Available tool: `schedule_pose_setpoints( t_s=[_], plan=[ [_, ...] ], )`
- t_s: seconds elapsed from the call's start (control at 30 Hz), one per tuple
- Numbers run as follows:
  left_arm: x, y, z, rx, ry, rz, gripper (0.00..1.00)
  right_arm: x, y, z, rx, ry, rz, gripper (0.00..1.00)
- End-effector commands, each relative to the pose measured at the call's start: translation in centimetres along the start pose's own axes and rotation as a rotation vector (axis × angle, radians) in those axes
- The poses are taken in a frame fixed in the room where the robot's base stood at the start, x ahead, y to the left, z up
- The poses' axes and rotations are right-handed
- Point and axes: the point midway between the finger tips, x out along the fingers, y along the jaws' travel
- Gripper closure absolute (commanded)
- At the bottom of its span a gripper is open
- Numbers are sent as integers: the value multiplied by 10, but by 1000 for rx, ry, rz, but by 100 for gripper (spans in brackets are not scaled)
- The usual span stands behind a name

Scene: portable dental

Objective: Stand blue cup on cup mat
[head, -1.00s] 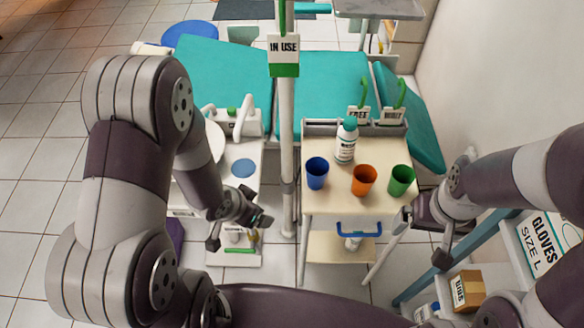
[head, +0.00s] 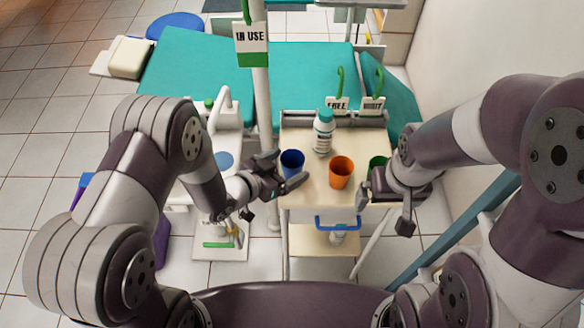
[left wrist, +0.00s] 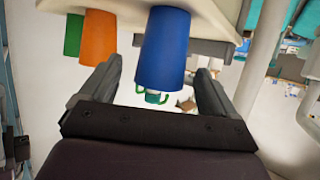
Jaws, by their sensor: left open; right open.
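The blue cup (head: 292,160) stands upright at the left front of the cream cart top. It also shows upside down in the left wrist view (left wrist: 164,45), between the finger lines. My left gripper (head: 286,171) is open, with its fingers on either side of the cup; I cannot tell whether they touch it. The cup mat, a flat blue disc (head: 224,161), lies bare on the white unit left of the cart, partly beside my left arm. My right gripper (head: 378,189) is open at the cart's right front, in front of the green cup.
An orange cup (head: 341,172) and a partly hidden green cup (head: 376,164) stand right of the blue cup. A white bottle (head: 324,132) with a teal cap stands behind. A white pole (head: 262,95) with an "IN USE" sign rises between the cart and the white unit.

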Motion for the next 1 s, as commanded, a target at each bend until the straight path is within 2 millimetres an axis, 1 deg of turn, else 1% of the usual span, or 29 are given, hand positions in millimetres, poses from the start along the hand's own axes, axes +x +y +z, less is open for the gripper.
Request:
schedule_pose_setpoints(
  t_s=[0.03,0.13,0.23,0.37,0.4,0.47,0.5,0.57,0.63,0.67,0.87,0.97,1.0],
  plan=[
    [10,-1,4,1,-1,3,10,2,0,0,0,0,0,0],
    [24,-1,2,2,0,2,10,3,0,0,0,0,0,0],
    [29,-1,2,0,-2,1,10,3,0,0,0,0,0,0],
    [28,-1,2,0,-2,0,10,3,0,0,0,0,0,0],
    [28,-1,2,0,-2,0,13,3,0,0,0,0,0,0],
    [28,-1,2,0,-2,0,33,3,0,0,0,0,0,0],
    [28,-1,2,0,-2,0,46,3,0,0,0,0,0,0],
    [28,-1,2,0,-2,0,64,3,0,0,0,0,0,0],
    [28,-1,2,0,-2,0,64,3,0,0,0,0,0,0],
    [28,-1,2,0,-2,0,69,3,0,0,0,0,0,0],
    [28,-1,1,0,-2,0,69,3,0,0,0,0,0,0],
    [25,-1,-6,1,-1,0,69,1,0,0,0,0,0,0],
    [24,-2,-11,1,1,-1,69,0,0,0,0,0,0,0]
  ],
)
